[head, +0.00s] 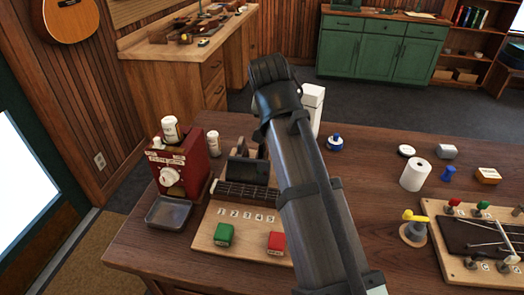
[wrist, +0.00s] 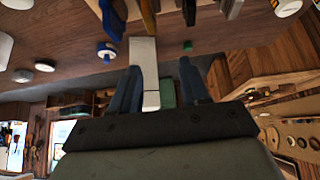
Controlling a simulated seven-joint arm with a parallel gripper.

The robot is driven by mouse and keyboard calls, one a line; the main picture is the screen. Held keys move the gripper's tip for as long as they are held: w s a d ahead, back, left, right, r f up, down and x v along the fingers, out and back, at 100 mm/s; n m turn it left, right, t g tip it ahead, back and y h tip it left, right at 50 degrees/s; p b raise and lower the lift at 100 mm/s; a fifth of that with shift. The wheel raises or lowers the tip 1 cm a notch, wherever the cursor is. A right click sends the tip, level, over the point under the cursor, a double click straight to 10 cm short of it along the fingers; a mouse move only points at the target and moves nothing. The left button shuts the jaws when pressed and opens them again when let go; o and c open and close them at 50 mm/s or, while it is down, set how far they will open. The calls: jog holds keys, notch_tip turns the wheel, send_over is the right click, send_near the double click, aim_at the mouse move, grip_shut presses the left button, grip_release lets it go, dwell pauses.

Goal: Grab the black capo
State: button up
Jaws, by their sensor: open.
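Several upright capo-like pieces line the top edge of the wrist view, including a black one (wrist: 190,11), a yellow one (wrist: 150,16) and a blue one (wrist: 106,20). Their lower parts are cut off. In the head view, dark upright pieces (head: 243,170) show at the fretted neck (head: 245,194) on the numbered wooden board (head: 207,238); my arm hides the rest. I cannot tell for certain which is the black capo. My gripper (wrist: 158,82) is open with nothing between its fingers, apart from the pieces.
A tall white box (head: 312,108) stands behind, with a blue-and-white round item (head: 334,143) beside it. A red machine (head: 180,165) stands left. Green (head: 224,234) and red (head: 276,243) blocks sit on the board's front. A peg board (head: 450,235) lies right.

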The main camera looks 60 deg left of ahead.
jog(key=s+a, duration=0.1)
jog(key=s, duration=0.6)
send_over(259, 157)
jog(key=shift+g, duration=0.3)
notch_tip(259, 157, down, 7)
jog(key=shift+r, duration=0.1)
jog(key=shift+x, duration=2.55)
jog(key=shift+w, duration=0.15)
jog(key=shift+d, duration=0.1)
grip_shut()
